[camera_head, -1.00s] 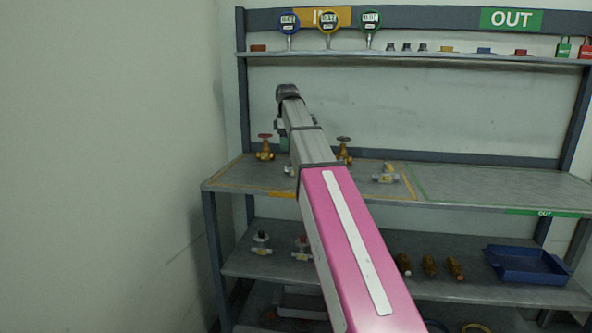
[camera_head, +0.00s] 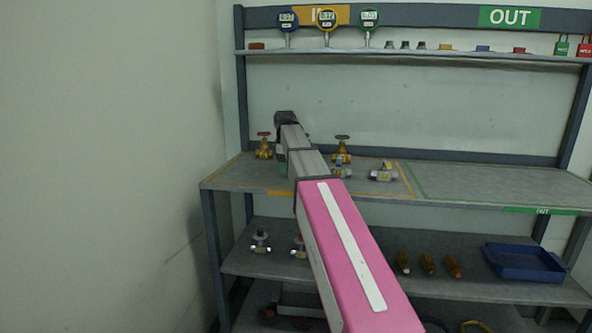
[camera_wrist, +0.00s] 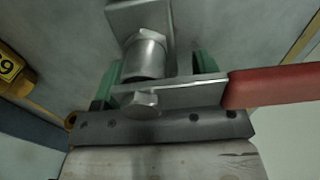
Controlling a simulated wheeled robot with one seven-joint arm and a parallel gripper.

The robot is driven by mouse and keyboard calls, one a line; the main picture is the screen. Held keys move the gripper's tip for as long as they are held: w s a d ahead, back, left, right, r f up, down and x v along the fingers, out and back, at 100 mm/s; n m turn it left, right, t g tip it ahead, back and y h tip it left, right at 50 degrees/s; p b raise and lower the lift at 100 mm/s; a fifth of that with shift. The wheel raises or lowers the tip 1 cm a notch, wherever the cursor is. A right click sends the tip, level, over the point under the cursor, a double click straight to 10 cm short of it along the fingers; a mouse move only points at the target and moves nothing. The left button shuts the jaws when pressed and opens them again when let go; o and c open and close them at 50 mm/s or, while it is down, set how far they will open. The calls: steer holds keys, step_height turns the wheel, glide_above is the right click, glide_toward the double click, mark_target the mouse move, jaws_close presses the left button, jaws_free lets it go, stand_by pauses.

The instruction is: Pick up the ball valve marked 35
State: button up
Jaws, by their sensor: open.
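A metal ball valve (camera_wrist: 146,58) with a red lever (camera_wrist: 270,86) fills the middle of the wrist view. Its hex nut and flat handle plate face my gripper. My gripper (camera_wrist: 152,72) is open, with green fingers on either side of the valve body; I cannot tell whether they touch it. No number 35 is readable on it. In the head view my arm hides this valve and most of my gripper. Two silvery valves, one partly behind my arm (camera_head: 341,172) and one further right (camera_head: 383,172), stand on the bench; their marks are unreadable.
A brass valve with a red wheel (camera_head: 264,147) and one with a dark wheel (camera_head: 342,150) stand on the bench (camera_head: 235,180). The bench's right half is clear. A blue tray (camera_head: 525,262) sits below.

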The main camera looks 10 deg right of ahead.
jaws_close()
steer(key=shift+r, duration=0.1)
